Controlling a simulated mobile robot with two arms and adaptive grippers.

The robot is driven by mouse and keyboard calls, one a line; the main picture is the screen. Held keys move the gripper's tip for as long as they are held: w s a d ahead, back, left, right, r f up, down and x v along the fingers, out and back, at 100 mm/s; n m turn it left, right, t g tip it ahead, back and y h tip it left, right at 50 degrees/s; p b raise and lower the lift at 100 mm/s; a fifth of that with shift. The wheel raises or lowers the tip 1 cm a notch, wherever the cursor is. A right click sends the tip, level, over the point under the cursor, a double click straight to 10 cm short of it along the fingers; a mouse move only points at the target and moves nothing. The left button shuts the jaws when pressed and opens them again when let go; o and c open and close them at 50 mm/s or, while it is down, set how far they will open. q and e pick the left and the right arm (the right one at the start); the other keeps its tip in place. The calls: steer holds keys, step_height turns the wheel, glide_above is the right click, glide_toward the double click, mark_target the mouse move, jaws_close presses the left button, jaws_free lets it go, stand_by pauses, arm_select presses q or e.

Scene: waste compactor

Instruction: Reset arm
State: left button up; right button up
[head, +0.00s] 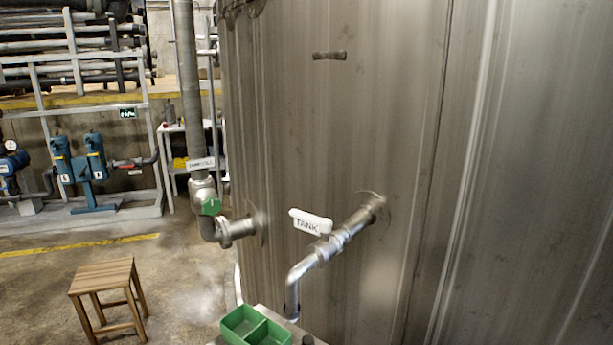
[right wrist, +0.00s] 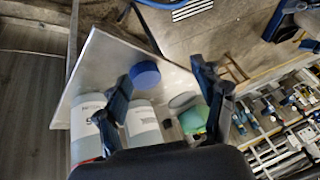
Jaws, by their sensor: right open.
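My right gripper (right wrist: 160,75) shows in the right wrist view with its two dark fingers spread apart and nothing between them that I can see held. Beyond the fingers are a blue round cap (right wrist: 145,74), white labelled containers (right wrist: 142,125) and a green item (right wrist: 193,120). I cannot tell how far these are from the fingertips. Neither gripper shows in the head view, and my left gripper is in no view.
A large metal tank (head: 330,130) fills the right of the head view. A pipe with a white "TANK" handle (head: 310,221) sticks out. A green two-compartment tray (head: 256,328) lies below. A wooden stool (head: 105,278) stands left, with open floor around it.

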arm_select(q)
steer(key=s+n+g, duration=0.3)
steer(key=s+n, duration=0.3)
arm_select(e)
steer(key=s+d+f+m+h, duration=0.2)
steer(key=s+d+f+h, duration=0.2)
steer(key=s+d, duration=0.55)
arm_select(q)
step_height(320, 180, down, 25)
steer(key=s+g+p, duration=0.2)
arm_select(e)
step_height(320, 180, down, 25)
steer(key=d+g, duration=0.2)
arm_select(q)
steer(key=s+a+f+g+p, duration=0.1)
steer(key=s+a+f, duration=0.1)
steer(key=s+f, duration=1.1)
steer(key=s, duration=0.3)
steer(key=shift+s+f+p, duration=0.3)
steer(key=shift+p, duration=0.1)
arm_select(e)
steer(key=s+d+f, duration=0.3)
steer(key=s+f, duration=1)
steer(key=s, duration=0.4)
steer(key=shift+f+n+g, duration=0.3)
steer(key=shift+f+g, duration=0.1)
